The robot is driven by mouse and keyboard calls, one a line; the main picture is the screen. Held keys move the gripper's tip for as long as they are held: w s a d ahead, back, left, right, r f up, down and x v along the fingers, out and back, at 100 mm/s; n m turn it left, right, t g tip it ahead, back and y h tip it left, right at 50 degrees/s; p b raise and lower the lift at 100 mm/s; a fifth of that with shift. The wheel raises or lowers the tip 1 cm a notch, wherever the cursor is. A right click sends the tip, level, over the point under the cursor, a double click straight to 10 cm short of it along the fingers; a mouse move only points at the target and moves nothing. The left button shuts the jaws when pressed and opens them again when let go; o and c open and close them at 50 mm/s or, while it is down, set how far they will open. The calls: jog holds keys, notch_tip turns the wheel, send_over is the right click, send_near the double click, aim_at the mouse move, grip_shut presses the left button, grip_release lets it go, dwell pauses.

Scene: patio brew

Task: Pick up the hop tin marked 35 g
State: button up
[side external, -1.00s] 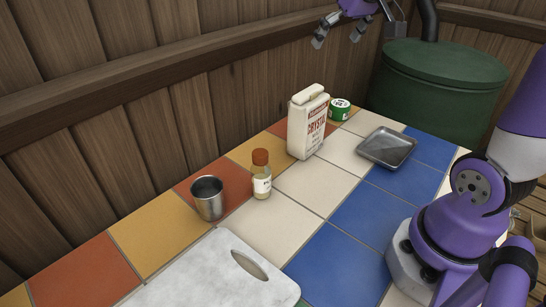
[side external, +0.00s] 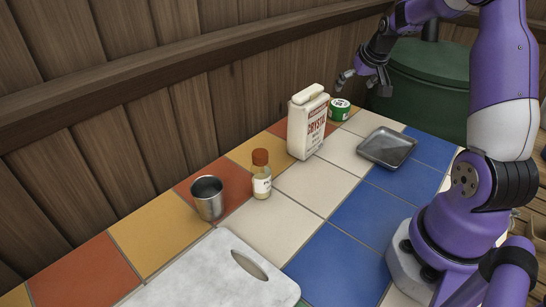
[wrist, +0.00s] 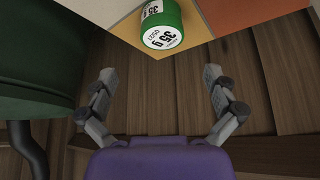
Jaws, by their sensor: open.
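The hop tin (side external: 339,110) is a small green cylinder with a white label. It stands at the far corner of the tiled table, just behind and right of the white carton. In the wrist view the tin (wrist: 161,28) shows near the top centre, and its label reads 35 g. My gripper (side external: 363,79) is open and empty, above and slightly right of the tin. In the wrist view my gripper (wrist: 160,75) has its fingers spread wide, with the tin ahead of them and not between them.
A white carton (side external: 306,125) stands close beside the tin. A grey metal tray (side external: 387,147) lies to the right. A green barrel (side external: 425,95) stands behind the table, near my gripper. A bottle (side external: 261,178), a metal cup (side external: 208,198) and a white board (side external: 205,275) are nearer the camera.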

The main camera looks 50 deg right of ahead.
aim_at(342, 104)
jog(key=x, duration=0.5)
jog(key=shift+a+f, duration=0.1)
jog(key=shift+f, duration=0.1)
jog(key=shift+x, duration=2.75)
jog(key=shift+w, duration=0.1)
jog(key=c, duration=1.1)
